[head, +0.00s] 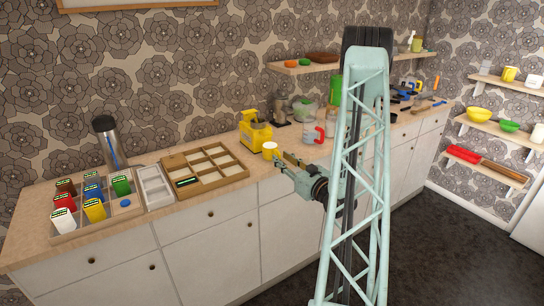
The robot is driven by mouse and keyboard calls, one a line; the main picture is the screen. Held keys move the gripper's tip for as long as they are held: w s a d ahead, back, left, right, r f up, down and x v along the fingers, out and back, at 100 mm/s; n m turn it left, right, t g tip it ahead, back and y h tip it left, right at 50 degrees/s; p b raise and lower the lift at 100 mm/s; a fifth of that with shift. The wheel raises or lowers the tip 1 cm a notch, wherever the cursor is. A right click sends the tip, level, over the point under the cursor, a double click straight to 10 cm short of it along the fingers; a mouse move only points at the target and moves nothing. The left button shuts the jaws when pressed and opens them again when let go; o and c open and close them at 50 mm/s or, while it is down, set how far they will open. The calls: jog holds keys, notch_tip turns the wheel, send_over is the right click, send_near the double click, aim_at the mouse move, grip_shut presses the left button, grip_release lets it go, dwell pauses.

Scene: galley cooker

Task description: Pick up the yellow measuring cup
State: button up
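A small yellow cup with a pale top (270,150), which looks like the measuring cup, is at the counter's front edge, just right of the yellow box-shaped appliance. My gripper (278,158) reaches in from the right, and its fingertips are at the cup, overlapping it in the picture. I cannot tell whether the fingers are closed on the cup, or whether the cup rests on the counter or is held above it. My arm hides part of the counter to the right.
The yellow appliance (255,132) stands close behind the cup. A wooden compartment tray (240,170) and a box tray with coloured packets (60,238) lie to the left. A red-marked jar (313,133) stands to the right. A wall shelf (290,68) hangs above.

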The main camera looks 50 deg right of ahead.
aim_at(273, 153)
jog(key=shift+x, duration=1.15)
jog(key=shift+c, duration=0.7)
grip_shut()
